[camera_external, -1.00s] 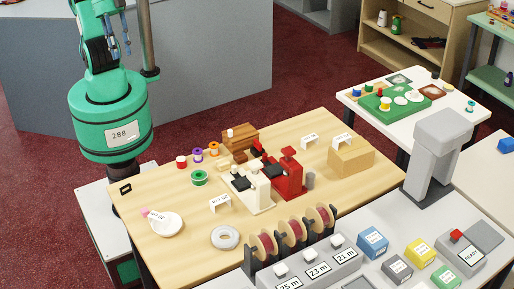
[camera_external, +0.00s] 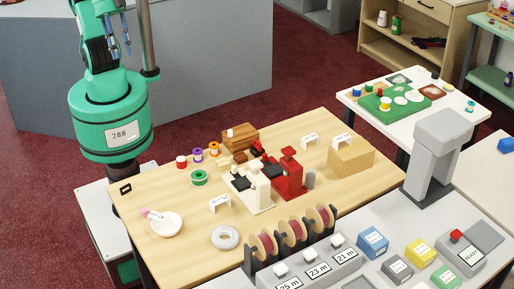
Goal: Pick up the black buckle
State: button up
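The black buckle (camera_external: 126,188) is a small dark rectangular frame. It lies flat on the wooden table near its left corner, with bare wood around it. My gripper (camera_external: 120,50) hangs high at the top left, in front of my green arm and well above the table. Its two thin fingers point down and look apart, with nothing visible between them. It is far from the buckle and does not touch it.
A cream press (camera_external: 250,190) and a red press (camera_external: 289,175) occupy the table's middle.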

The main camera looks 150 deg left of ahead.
jog(key=shift+o, duration=0.7)
jog(key=w+d+f+m+g+p, duration=0.25)
jog(key=w+d+f+m, duration=0.25)
jog(key=w+f+m, duration=0.65)
jog(key=s+d+f+m+g+y, duration=0.1)
jog(key=d+f+m, duration=0.1)
jog(key=f, duration=0.8)
jog(key=d+f+m+g+p, duration=0.1)
jog(key=d+f, duration=0.3)
jog(key=f, duration=0.7)
jog(key=shift+s+d+f+m+g+y, duration=0.2)
jog(key=shift+s+m+g+y, duration=0.2)
jog(key=shift+g, duration=0.35)
jog(key=shift+f, duration=0.1)
jog(key=shift+s+a+f+b, duration=0.1)
jog(key=shift+a+f+b, duration=0.15)
jog(key=shift+f, duration=1.1)
jog(key=shift+w+a+f+b, duration=0.1)
jog(key=shift+a+f+b, duration=0.15)
jog(key=shift+f, duration=1.15)
jog(key=shift+s+a+f+b, duration=0.15)
jog(key=shift+f+b, duration=0.15)
jog(key=shift+f, duration=1.05)
jog(key=shift+f, duration=0.1)
